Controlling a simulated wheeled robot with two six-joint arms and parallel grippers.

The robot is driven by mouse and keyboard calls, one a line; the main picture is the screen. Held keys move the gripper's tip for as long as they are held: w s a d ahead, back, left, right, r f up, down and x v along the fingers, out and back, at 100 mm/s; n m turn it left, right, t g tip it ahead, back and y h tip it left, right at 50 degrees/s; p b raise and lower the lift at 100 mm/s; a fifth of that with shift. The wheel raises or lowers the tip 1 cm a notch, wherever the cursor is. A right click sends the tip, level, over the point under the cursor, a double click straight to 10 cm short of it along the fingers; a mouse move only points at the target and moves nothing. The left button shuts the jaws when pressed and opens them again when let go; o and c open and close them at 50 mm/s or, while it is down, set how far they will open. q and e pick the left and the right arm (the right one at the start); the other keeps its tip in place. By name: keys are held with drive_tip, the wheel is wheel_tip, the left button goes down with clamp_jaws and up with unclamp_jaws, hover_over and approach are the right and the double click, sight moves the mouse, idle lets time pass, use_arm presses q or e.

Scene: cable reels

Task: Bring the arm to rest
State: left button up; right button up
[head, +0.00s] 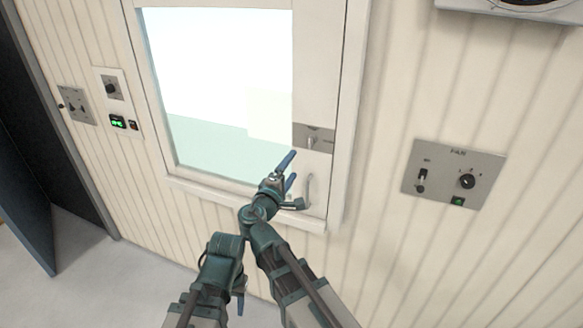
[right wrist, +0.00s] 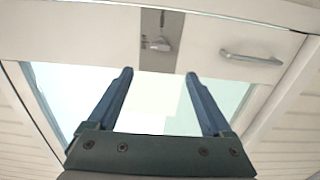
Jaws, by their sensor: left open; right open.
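My right gripper (head: 290,169) is raised in front of a white-framed window door (head: 318,80), just below and left of a metal latch plate (head: 301,135). Its two blue fingers are apart with nothing between them, as the right wrist view (right wrist: 159,75) also shows. In that view the latch plate (right wrist: 160,30) and a bar handle (right wrist: 250,57) lie beyond the fingertips. The bar handle (head: 309,188) is right of the gripper in the head view. My left gripper (head: 240,303) hangs low beside its folded arm; only a blue finger part shows, and the rest is hidden.
A grey FAN panel (head: 453,173) with a switch and knob is on the wall at right. Smaller control panels (head: 112,86) (head: 76,105) are left of the window. A dark opening with a blue door leaf (head: 28,220) is at far left. Pale floor (head: 130,290) is clear there.

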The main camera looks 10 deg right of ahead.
drive_tip(key=shift+d, duration=0.1)
drive_tip(key=s+d+f+m+g+y, duration=0.1)
drive_tip(key=s+d+f+m+g, duration=0.35)
drive_tip(key=f, duration=0.35)
drive_tip(key=s+d+f+m+g+y, duration=0.2)
drive_tip(key=s+d+f+m+g, duration=0.3)
drive_tip(key=f, duration=0.3)
drive_tip(key=s+a+f+n+g+y+b, duration=0.2)
drive_tip(key=s+a+f+g+y+b, duration=0.3)
drive_tip(key=s+a+f+b, duration=0.7)
drive_tip(key=s+a+f, duration=0.3)
drive_tip(key=a+f, duration=0.2)
drive_tip(key=a, duration=0.1)
drive_tip(key=shift+s+a+f+g+y, duration=0.15)
drive_tip(key=shift+s+f+g+y, duration=0.15)
drive_tip(key=shift+f+g+y, duration=0.1)
